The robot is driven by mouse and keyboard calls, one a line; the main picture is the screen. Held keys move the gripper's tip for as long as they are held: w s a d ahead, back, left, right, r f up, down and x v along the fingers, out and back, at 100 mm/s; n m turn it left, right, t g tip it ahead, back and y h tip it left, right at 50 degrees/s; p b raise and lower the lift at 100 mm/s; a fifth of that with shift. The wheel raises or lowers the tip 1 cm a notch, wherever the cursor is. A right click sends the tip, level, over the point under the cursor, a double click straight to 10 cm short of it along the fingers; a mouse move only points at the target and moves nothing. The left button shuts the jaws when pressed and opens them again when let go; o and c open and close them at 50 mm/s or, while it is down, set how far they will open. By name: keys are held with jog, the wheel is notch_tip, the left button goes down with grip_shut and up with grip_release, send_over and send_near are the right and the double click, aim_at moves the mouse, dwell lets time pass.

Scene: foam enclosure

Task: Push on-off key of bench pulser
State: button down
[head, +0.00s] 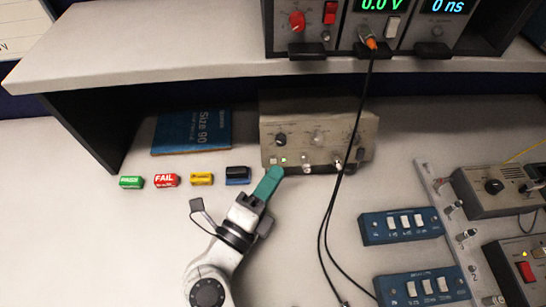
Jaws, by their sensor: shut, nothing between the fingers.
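The beige box under the shelf, which looks like the bench pulser (348,128), stands upright with knobs and small controls on its front. A small light key (273,161) and a green-lit spot (284,160) sit at its lower left; which one is the on-off key I cannot tell. My gripper (274,173) is shut and empty. Its teal fingers point up at the box's lower left front, with the tips just below the key. Whether they touch the box I cannot tell.
Green PASS (131,182), red FAIL (166,180), yellow (202,179) and blue (237,175) blocks lie left of my fingers. A blue book (195,130) lies behind them. A black cable (345,180) hangs before the box. Blue switch boxes (400,226) stand right. The shelf (180,50) overhangs.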

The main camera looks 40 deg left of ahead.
jog(key=s+d+p, duration=0.1)
jog(key=s+d+r+p, duration=0.2)
jog(key=shift+d+p, duration=0.25)
jog(key=shift+p, duration=0.1)
jog(key=c, duration=1.8)
grip_release()
jog(key=shift+c, duration=0.2)
